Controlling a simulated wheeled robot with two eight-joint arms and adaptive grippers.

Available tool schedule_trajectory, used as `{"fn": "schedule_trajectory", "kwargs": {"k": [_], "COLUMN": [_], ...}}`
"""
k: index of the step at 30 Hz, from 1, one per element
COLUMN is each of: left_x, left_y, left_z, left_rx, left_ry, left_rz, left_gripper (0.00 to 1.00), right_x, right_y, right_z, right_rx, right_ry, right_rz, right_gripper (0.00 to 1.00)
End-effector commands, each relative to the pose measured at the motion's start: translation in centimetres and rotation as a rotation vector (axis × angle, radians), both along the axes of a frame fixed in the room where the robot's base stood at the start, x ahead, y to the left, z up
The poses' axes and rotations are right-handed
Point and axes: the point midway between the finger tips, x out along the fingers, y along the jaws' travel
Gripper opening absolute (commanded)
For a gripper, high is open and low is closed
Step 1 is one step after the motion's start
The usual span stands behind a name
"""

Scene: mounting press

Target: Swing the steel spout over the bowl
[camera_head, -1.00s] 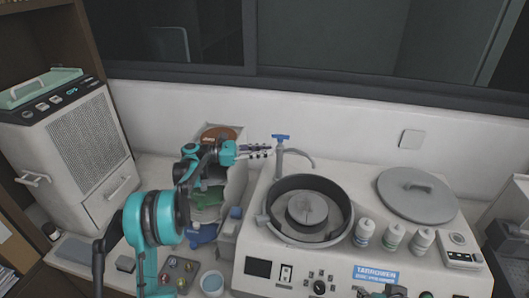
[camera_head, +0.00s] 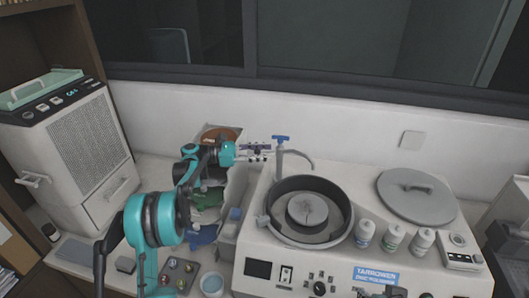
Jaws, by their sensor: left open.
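The steel spout (camera_head: 301,155) is a thin curved tube on an upright post with a blue tap handle (camera_head: 281,138). Its tip points right and slightly forward, behind the back rim of the bowl. The round dark bowl (camera_head: 344,202) is sunk in the white machine, with a grey disc inside. My left gripper (camera_head: 268,151) is open beside the post, on its left. Its fingertips are close to the post; I cannot tell whether they touch. At the bottom edge, dark parts (camera_head: 382,293) may be my right gripper, mostly cut off.
Several white bottles (camera_head: 393,238) stand right of the bowl. A grey round lid (camera_head: 417,196) lies behind them. A small pendant (camera_head: 459,250) is at the right.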

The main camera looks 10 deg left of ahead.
Motion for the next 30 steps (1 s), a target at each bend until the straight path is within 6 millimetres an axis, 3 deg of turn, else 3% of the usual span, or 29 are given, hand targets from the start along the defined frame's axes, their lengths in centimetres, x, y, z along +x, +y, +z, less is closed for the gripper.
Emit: {"fn": "schedule_trajectory", "kwargs": {"k": [12, 18, 30], "left_x": [-2.3, -3.3, -3.5], "left_y": [7.6, 10.4, 11.2], "left_z": [0.0, 0.0, 0.0], "left_rx": [0.000, 0.000, 0.000], "left_ry": [0.000, 0.000, 0.000], "left_rz": [0.004, 0.002, 0.000], "left_gripper": [0.40, 0.40, 0.38], "right_x": [0.0, 0.0, 0.0], "right_y": [0.0, 0.0, 0.0], "right_z": [0.0, 0.0, 0.0], "right_rx": [0.000, 0.000, 0.000], "right_ry": [0.000, 0.000, 0.000], "right_rz": [0.000, 0.000, 0.000], "right_gripper": [0.40, 0.40, 0.40]}}
